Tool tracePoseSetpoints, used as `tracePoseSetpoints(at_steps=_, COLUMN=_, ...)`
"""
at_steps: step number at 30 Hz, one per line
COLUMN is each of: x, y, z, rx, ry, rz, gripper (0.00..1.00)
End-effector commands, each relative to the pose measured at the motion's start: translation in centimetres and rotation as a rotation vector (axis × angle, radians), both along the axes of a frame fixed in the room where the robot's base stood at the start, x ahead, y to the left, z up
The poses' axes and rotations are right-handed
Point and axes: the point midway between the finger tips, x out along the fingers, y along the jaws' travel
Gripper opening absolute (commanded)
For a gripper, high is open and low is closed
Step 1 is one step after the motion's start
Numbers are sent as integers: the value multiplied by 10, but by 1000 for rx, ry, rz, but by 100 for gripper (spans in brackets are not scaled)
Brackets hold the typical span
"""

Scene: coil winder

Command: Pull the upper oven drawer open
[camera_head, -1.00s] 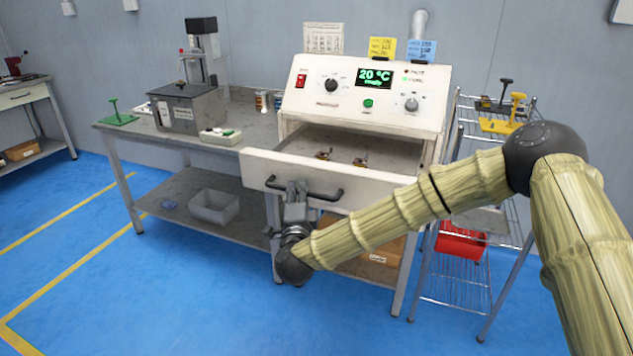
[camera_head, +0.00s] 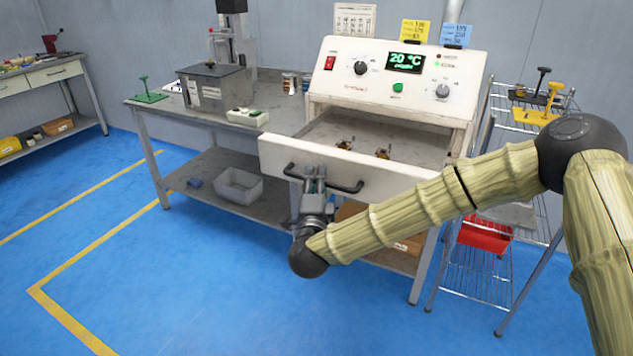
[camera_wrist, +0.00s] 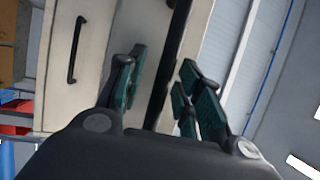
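The upper oven drawer (camera_head: 345,170) stands pulled out below the white oven's (camera_head: 390,85) control panel, with its inside showing. Its dark bar handle (camera_head: 347,187) runs across the front. My gripper (camera_head: 314,174) is at the left-middle part of this handle. In the wrist view my gripper (camera_wrist: 163,80) has its teal-padded fingers drawn in on both sides of the handle bar (camera_wrist: 168,70). The exact contact of the pads is partly hidden. Two small coil-like parts lie inside the drawer.
A workbench (camera_head: 285,122) with a grey box machine (camera_head: 215,88) stands left of the oven. A wire rack (camera_head: 480,285) with a red bin (camera_head: 485,236) stands close on the right. Blue floor (camera_head: 190,290) is clear at front left.

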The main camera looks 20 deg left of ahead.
Motion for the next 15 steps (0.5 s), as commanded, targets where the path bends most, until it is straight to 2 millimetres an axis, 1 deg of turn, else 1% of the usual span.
tracePoseSetpoints(at_steps=8, x=-2, y=0, z=0, rx=1, ry=-1, rz=1, gripper=35)
tracePoseSetpoints(at_steps=11, x=-9, y=-1, z=-1, rx=1, ry=0, rz=2, gripper=35)
tracePoseSetpoints(at_steps=15, x=-28, y=-6, z=-5, rx=0, ry=1, rz=3, gripper=35)
